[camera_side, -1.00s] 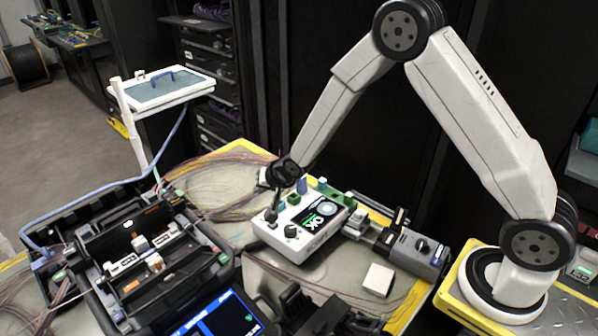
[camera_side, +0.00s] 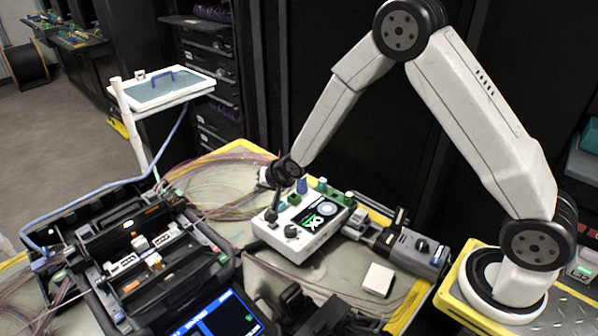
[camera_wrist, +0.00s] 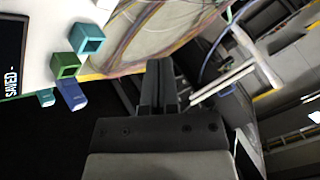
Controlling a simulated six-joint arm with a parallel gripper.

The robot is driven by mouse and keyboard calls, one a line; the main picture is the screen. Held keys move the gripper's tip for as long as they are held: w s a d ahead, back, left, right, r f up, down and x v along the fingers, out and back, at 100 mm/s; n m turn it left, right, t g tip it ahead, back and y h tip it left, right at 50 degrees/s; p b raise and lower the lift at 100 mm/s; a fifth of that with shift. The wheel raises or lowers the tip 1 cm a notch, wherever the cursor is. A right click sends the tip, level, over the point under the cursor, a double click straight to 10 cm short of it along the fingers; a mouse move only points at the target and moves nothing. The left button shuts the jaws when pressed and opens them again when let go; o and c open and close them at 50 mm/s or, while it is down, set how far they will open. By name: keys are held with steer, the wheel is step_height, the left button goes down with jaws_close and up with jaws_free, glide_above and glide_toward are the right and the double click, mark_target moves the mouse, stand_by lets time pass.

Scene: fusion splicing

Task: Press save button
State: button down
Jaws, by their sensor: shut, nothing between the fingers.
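A white tester box (camera_side: 296,238) with a dark screen (camera_side: 318,214) stands on the work table. Large white letters and a green mark show on its screen. In the wrist view part of the screen (camera_wrist: 12,68) reads "SAVED". A round pale button (camera_side: 327,208) sits beside the screen, and dark knobs (camera_side: 291,231) are at the box's near left end. I cannot read which control is the save button. My gripper (camera_wrist: 158,85) is shut and empty, its fingers together. In the side view it is at the box's far left side, above the table, partly hidden by my wrist.
Teal (camera_wrist: 86,38), green (camera_wrist: 65,66) and blue (camera_wrist: 73,95) blocks are along the box's back edge. A black splicer case (camera_side: 150,255) with a blue screen (camera_side: 218,318) fills the left. A grey device (camera_side: 413,252) and white block (camera_side: 378,279) are to the right. Loose fibres lie behind.

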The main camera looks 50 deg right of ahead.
steer(key=s+r, duration=0.3)
steer(key=s, duration=0.1)
steer(key=shift+a, duration=0.3)
steer(key=shift+f, duration=0.1)
steer(key=shift+s+f, duration=0.15)
steer(key=shift+f, duration=2)
steer(key=shift+s+f, duration=0.1)
steer(key=shift+f, duration=2)
steer(key=shift+s+f, duration=0.1)
steer(key=shift+f, duration=0.8)
stand_by(0.5)
steer(key=shift+r, duration=0.9)
steer(key=shift+w+r, duration=0.15)
steer(key=shift+r, duration=1.1)
steer(key=shift+w+r, duration=0.1)
steer(key=shift+r, duration=1.15)
